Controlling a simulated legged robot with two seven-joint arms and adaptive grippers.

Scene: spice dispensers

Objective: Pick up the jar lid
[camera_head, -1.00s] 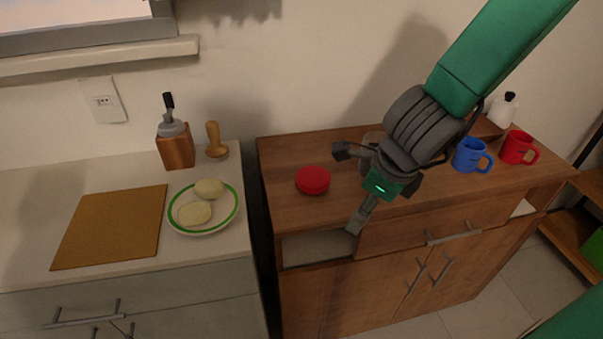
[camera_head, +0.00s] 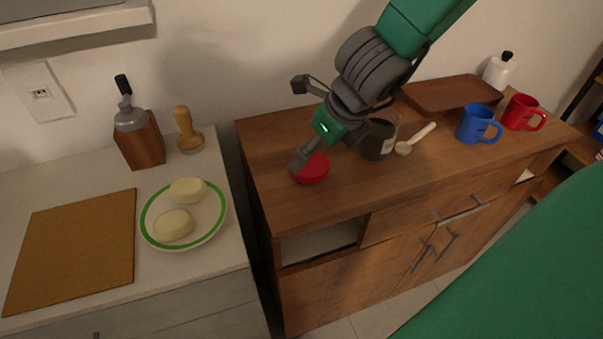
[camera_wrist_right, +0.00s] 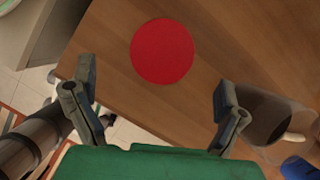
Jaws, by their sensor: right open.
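The red round jar lid (camera_head: 312,170) lies on the left part of the wooden cabinet top, close to its front edge. It also shows in the right wrist view (camera_wrist_right: 162,51), flat on the wood and beyond the fingertips. My right gripper (camera_head: 299,125) is open and empty, above and beside the lid, with one finger overlapping the lid in the head view. In the wrist view its two fingers (camera_wrist_right: 155,85) are spread wider than the lid, which lies ahead between their lines. Whether a finger touches the lid cannot be told. My left gripper is not in view.
A dark-filled glass jar (camera_head: 377,140) and a light scoop (camera_head: 416,138) stand right of the lid. A wooden tray (camera_head: 452,94), a blue mug (camera_head: 478,124) and a red mug (camera_head: 522,112) are further right. A plate (camera_head: 150,228) with two pale pieces is on the left counter.

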